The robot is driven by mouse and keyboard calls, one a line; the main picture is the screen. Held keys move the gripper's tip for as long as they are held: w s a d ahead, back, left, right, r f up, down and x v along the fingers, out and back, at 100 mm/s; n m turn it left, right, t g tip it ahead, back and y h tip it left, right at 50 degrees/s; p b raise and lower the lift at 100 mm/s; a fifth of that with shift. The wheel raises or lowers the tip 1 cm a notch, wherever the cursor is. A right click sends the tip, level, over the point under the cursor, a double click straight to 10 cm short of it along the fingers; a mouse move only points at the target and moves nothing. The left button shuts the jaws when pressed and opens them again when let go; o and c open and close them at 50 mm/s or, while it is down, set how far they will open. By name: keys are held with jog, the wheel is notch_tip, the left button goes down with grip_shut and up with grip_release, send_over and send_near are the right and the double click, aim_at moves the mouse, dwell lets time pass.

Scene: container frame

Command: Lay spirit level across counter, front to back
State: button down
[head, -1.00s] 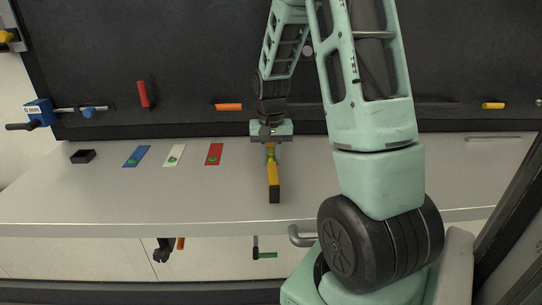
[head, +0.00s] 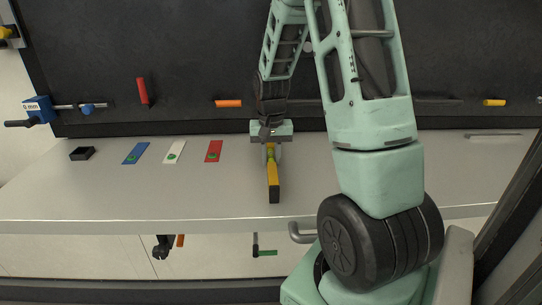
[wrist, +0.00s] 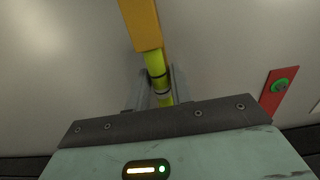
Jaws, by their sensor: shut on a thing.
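The spirit level (head: 273,178) is a yellow bar with a dark end face and a yellow-green vial section. It points front to back over the grey counter (head: 340,205), its dark end toward the counter's front edge. My gripper (head: 271,152) is shut on it near its middle or far part. In the wrist view the level (wrist: 141,24) runs up from between the fingers of my gripper (wrist: 156,100). Its far end is hidden behind the gripper. I cannot tell whether it touches the counter or is held just above.
A small black box (head: 82,153) sits farther left. A dark tool board (head: 180,60) stands behind. The counter left of the level at the front is clear.

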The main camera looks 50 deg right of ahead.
jog(key=c, duration=1.1)
grip_release()
jog(key=shift+c, duration=0.2)
notch_tip(320, 180, up, 18)
jog(key=b, duration=0.3)
jog(key=shift+f+b, duration=0.25)
jog(key=shift+b, duration=0.05)
jog(key=shift+a, duration=0.1)
